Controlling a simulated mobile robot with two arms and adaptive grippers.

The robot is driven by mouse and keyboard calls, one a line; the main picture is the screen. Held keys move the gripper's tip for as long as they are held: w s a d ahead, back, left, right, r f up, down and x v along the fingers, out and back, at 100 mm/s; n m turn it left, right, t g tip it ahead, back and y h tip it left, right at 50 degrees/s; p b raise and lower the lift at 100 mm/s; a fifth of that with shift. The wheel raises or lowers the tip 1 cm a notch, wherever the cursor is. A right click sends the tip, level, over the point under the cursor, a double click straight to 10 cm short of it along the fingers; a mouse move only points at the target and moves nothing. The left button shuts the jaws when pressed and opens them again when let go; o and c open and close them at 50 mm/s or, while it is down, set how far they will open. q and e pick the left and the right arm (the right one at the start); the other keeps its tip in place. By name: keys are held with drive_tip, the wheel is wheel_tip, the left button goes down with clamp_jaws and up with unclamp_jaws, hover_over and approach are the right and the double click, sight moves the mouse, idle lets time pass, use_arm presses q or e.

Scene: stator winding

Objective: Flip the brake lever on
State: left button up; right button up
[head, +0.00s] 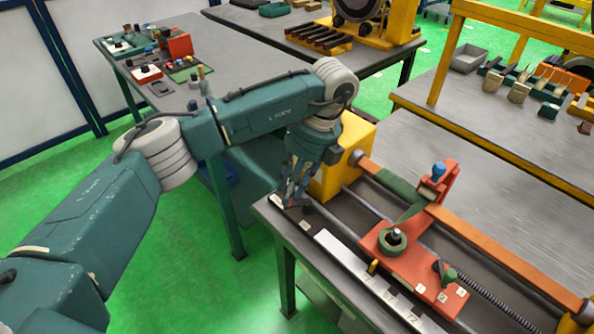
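The winding machine has a yellow headstock (341,160) and an orange carriage (418,268) on dark rails. My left gripper (293,200) points down at the bench's near left corner, just left of the headstock. Its fingers are small and dark, so I cannot tell if they are open or shut, or whether they touch anything. I cannot pick out the brake lever for sure; it may be hidden by the gripper. A dark green handle (447,276) sits on the carriage, and a blue knob (438,169) tops the orange bracket. My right gripper is out of view.
The machine bench (274,209) has a white labelled strip (362,274) along its front. An orange bar (490,247) runs along the machine. A grey table (235,60) with control boxes stands behind my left arm. Another bench (495,125) with tools is at the right. Green floor lies at the lower left.

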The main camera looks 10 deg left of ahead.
sight(305, 202)
use_arm(q)
drive_tip(key=v, duration=1.1)
